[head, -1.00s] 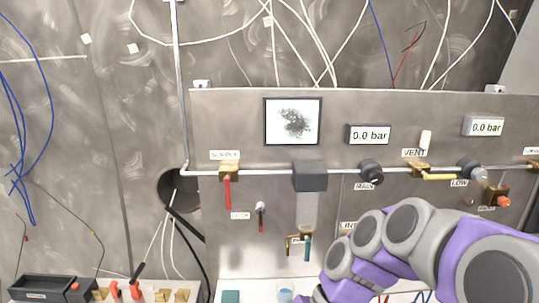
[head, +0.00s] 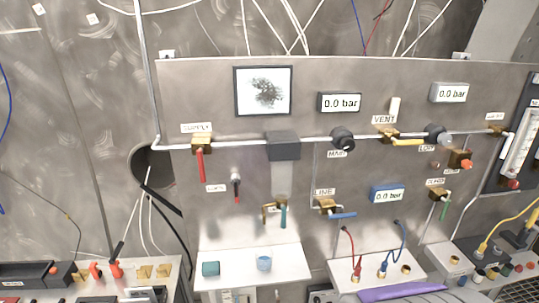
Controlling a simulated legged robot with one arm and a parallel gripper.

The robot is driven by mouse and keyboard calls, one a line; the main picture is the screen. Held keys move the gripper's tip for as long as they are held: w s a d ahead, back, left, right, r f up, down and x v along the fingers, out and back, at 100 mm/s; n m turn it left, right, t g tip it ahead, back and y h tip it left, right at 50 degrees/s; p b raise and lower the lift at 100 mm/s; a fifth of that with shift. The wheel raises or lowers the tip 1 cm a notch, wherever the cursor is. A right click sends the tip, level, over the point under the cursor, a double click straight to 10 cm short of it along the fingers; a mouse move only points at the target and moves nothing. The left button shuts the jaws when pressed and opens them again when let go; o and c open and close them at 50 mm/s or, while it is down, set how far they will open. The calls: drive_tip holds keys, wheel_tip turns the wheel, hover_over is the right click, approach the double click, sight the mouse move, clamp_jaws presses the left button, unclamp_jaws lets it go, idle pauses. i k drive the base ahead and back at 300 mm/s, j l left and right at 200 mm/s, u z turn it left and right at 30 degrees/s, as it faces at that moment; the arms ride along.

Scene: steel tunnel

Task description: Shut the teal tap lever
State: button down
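The teal tap lever (head: 283,215) hangs straight down at the right end of a small brass tap (head: 270,208). The tap sits under a clear bowl (head: 282,180) that hangs from a dark grey block (head: 283,146) on the pipe. Nothing covers the lever. My gripper is not in view. Only a purple piece of my arm shows at the bottom edge, below and to the right of the lever.
A white shelf (head: 240,279) below the tap carries a teal cylinder (head: 210,268) and a blue-topped cup (head: 264,263). The red SUPPLY lever (head: 201,165) hangs at left. The blue LINE lever (head: 342,215) lies level at right. The space before the panel is clear.

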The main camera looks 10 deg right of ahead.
sight(284, 217)
drive_tip(key=i+l+u, duration=0.15)
drive_tip(key=l+u, duration=0.2)
drive_tip(key=i+l+u, duration=0.1)
drive_tip(key=l+u, duration=0.2)
drive_tip(key=l, duration=0.1)
